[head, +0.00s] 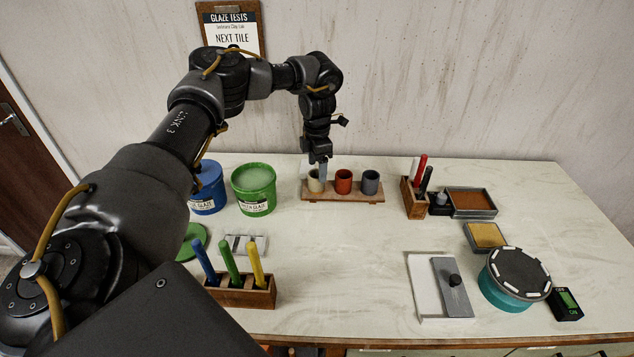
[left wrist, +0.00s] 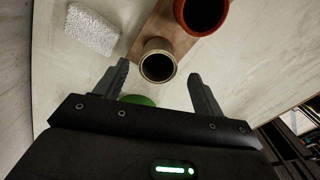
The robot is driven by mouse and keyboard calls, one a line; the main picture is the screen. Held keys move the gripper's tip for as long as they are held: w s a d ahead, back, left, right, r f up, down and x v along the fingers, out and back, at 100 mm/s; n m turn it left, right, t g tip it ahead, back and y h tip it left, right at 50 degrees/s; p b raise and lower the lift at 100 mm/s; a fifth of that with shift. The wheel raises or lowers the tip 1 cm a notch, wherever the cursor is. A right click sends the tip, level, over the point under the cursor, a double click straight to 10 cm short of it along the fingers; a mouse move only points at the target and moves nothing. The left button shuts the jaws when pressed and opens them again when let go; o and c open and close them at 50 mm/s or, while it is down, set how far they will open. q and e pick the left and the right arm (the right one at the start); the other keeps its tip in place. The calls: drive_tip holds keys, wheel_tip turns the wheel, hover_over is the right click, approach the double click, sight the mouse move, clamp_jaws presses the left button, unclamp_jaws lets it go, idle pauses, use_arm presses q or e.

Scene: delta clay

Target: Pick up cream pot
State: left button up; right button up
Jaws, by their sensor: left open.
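The cream pot (head: 315,183) is a small round pot at the left end of a wooden board (head: 337,197) at the back of the table. My left gripper (head: 318,165) hangs down right above it in the head view and partly covers it. In the left wrist view the cream pot (left wrist: 158,62) shows its dark open mouth, between and just beyond the tips of my open left gripper (left wrist: 160,82). I cannot tell whether a finger touches it. My right gripper is not in view.
A red pot (head: 343,181) and a grey-blue pot (head: 370,182) share the board. A green glaze bucket (head: 254,188) and a blue bucket (head: 208,188) stand left. A tool holder (head: 413,197) stands right. A white textured block (left wrist: 92,30) lies nearby. The table's middle is clear.

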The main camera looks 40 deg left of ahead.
sight(316, 175)
use_arm(q)
wheel_tip(316, 175, down, 4)
drive_tip(key=shift+a+f+p, duration=0.15)
drive_tip(key=shift+f+p, duration=0.1)
drive_tip(key=shift+p, duration=0.4)
drive_tip(key=shift+r, duration=0.1)
drive_tip(key=c, duration=1.2)
